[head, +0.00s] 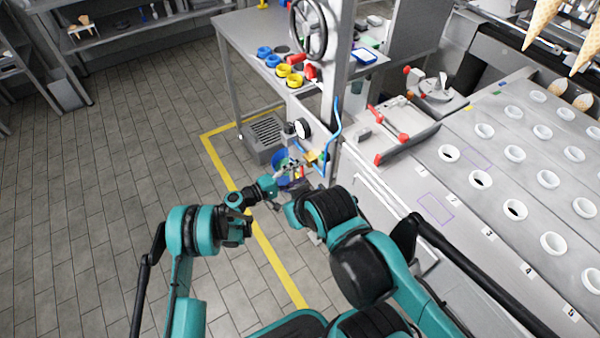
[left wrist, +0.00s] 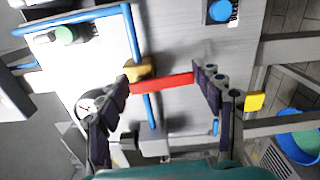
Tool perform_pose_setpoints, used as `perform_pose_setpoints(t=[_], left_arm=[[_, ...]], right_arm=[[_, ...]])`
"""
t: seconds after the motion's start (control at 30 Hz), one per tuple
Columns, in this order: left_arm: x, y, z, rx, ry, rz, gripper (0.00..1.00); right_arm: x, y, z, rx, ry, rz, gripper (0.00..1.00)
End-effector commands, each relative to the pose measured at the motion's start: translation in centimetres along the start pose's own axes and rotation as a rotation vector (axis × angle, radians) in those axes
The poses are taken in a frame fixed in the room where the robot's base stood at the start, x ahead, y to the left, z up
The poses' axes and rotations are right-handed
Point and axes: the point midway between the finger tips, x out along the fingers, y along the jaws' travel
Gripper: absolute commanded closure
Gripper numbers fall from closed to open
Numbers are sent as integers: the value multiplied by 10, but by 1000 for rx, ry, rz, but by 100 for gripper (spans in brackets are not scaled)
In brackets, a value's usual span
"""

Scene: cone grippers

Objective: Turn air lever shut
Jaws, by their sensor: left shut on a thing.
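The air lever is a red bar (left wrist: 162,83) in the left wrist view, joined at its left end to a brass valve (left wrist: 139,72) on a blue pipe (left wrist: 134,37). The bar lies across the pipe's line. My left gripper (left wrist: 166,83) is shut on the lever, one finger near each end of the bar. In the head view my left gripper (head: 291,166) is at the panel, just beside the brass valve (head: 312,156); the lever is hard to make out there. My right arm is folded close by, and its fingers cannot be made out clearly.
A pressure gauge (head: 303,128) sits just above the valve. A blue bucket (left wrist: 302,145) stands low beside the panel. A steel counter (head: 460,190) with white cups is at the right. The tiled floor at the left is clear.

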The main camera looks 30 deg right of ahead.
Motion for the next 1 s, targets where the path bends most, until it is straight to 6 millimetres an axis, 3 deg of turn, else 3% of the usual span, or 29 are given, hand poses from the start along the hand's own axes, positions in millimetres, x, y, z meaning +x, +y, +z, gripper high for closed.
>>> perform_pose_setpoints(t=[0.3, 0.8, 0.83, 0.9, 1.0], left_arm=[[0, -1, -5, 93, 5, -1, 61], [-2, 1, -8, 104, 11, 1, 62], [-2, 1, -9, 104, 11, 1, 25], [-2, 1, -9, 104, 12, 0, 12], [-2, 0, -9, 105, 12, -1, 12]], right_arm=[[0, 0, 0, 0, 0, 0, 100], [0, 0, 0, 0, 0, 0, 100], [0, 0, 0, 0, 0, 0, 100], [0, 0, 0, 0, 0, 0, 100], [0, 0, 0, 0, 0, 0, 100]])
